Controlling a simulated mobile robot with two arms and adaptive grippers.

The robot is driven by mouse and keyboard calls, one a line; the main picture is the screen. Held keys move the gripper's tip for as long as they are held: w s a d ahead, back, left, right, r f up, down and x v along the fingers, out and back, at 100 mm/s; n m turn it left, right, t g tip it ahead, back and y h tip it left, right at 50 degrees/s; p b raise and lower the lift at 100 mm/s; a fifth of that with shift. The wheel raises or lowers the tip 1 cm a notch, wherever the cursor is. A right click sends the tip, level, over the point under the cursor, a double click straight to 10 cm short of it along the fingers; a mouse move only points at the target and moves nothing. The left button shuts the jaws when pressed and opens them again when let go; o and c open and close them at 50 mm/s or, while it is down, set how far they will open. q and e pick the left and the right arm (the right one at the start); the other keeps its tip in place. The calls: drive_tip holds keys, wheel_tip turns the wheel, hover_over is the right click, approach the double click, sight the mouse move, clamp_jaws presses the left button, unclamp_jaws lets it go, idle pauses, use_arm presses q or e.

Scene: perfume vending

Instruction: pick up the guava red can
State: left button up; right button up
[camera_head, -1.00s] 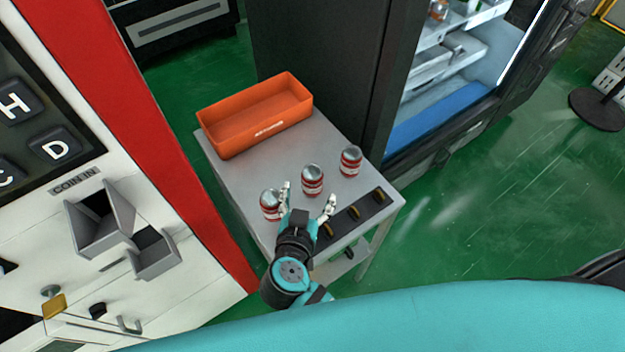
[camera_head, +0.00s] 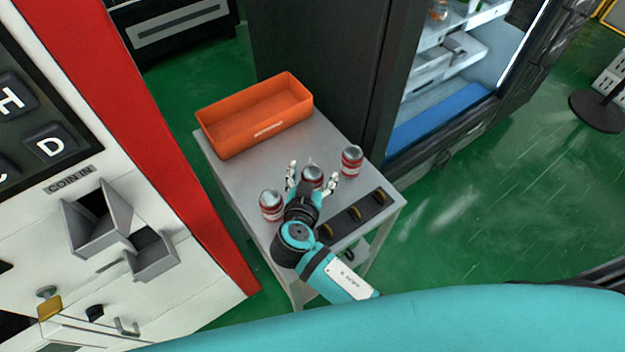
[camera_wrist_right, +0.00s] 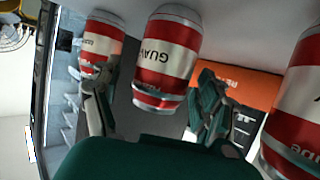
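The middle red-and-white can (camera_head: 313,173) stands upright on the grey table; in the right wrist view its label reads "GUAV" (camera_wrist_right: 165,55). My right gripper (camera_head: 312,175) is open, with one finger on each side of this can. The wrist view also shows a finger on either side (camera_wrist_right: 153,98), with gaps to the can, so it is not gripped. Two similar cans stand on the table, one to the left (camera_head: 271,206) and one to the right (camera_head: 351,160) in the head view. Their full labels cannot be read. My left gripper is not in view.
An orange bin (camera_head: 257,115) sits at the back of the table (camera_head: 236,178). A black strip (camera_head: 353,216) with gold-coloured pieces lies along the front right edge. A dark cabinet stands behind, and a machine with a coin slot (camera_head: 95,215) is at left.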

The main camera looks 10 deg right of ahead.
drive_tip(key=c, duration=1.3)
